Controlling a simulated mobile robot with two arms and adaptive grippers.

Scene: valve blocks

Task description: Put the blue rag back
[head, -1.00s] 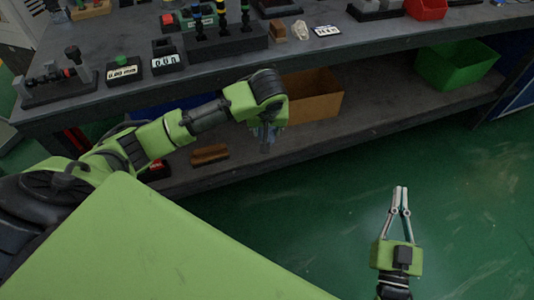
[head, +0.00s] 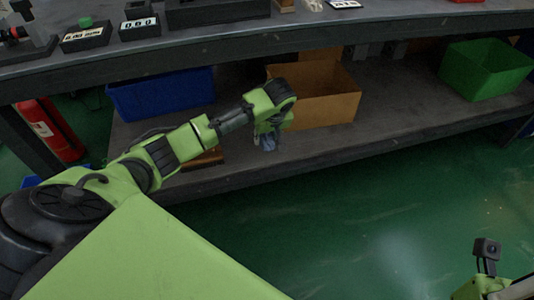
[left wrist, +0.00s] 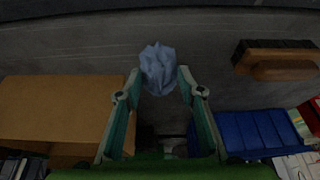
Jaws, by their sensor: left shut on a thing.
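The blue rag (left wrist: 157,68) is a small crumpled light-blue bundle. In the left wrist view it sits between the two fingertips of my left gripper (left wrist: 160,86), which is shut on it. In the head view my left gripper (head: 270,132) hangs just in front of the orange-brown box on the lower shelf, and a bit of the rag (head: 269,144) shows under it. The rag is over the grey shelf; the gap below it is hard to judge. Part of my right gripper (head: 486,284) shows at the bottom right corner; its fingertips are cut off.
The orange-brown box (head: 325,96) stands on the lower shelf (head: 400,112). A blue bin (head: 160,94) is left of it and a green bin (head: 486,70) far right. A wooden brush (left wrist: 278,66) lies near the blue bin. The upper bench edge (head: 260,36) overhangs. A red extinguisher (head: 52,130) stands left.

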